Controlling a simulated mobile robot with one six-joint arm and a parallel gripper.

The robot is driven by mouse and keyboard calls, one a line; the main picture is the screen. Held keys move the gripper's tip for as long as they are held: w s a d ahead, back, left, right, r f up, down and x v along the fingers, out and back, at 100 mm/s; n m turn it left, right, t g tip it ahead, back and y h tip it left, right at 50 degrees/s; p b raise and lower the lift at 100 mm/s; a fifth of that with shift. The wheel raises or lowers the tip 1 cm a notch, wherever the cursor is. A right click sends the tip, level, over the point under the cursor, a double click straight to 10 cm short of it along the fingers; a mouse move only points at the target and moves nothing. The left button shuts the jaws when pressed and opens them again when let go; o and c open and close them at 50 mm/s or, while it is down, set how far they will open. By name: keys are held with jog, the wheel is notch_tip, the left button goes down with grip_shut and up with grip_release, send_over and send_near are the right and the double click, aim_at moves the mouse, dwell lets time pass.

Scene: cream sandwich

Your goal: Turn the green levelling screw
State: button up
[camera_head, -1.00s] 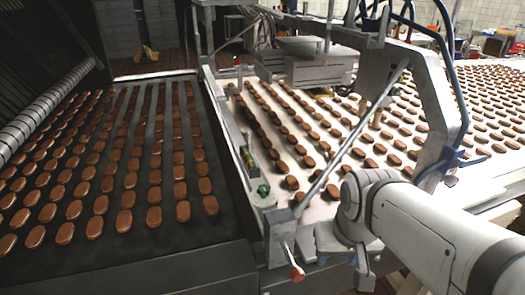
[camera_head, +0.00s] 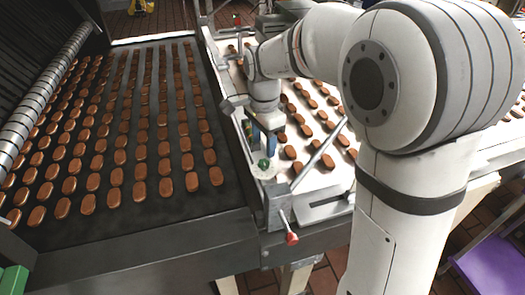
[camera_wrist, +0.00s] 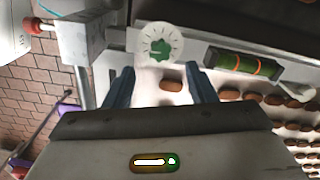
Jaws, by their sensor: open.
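The green levelling screw (camera_wrist: 160,48) is a green knob on a pale round dial in the wrist view. In the head view the green screw (camera_head: 263,164) sits on the machine's side rail, near its front end. My gripper (camera_wrist: 159,76) has its two blue fingers spread apart with nothing held between them. In the wrist view the screw lies just beyond the fingertips, roughly centred between them. In the head view my gripper (camera_head: 264,142) points down just above and behind the screw. Whether a finger touches the dial cannot be told.
A green spirit level (camera_wrist: 240,64) lies beside the dial on the rail. A red-ended lever (camera_head: 291,238) hangs at the rail's front. Chocolate-coated biscuits fill the dark belt (camera_head: 110,226) at left and the pale belt at right.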

aim_at(263, 162)
notch_tip(263, 162, down, 6)
jog(key=shift+f+p, duration=0.2)
jog(key=shift+p, duration=0.15)
jog(key=c, duration=0.9)
jog(key=shift+a, duration=0.2)
jog(key=shift+c, duration=0.4)
jog(key=shift+d, duration=0.2)
jog(key=shift+n, duration=0.4)
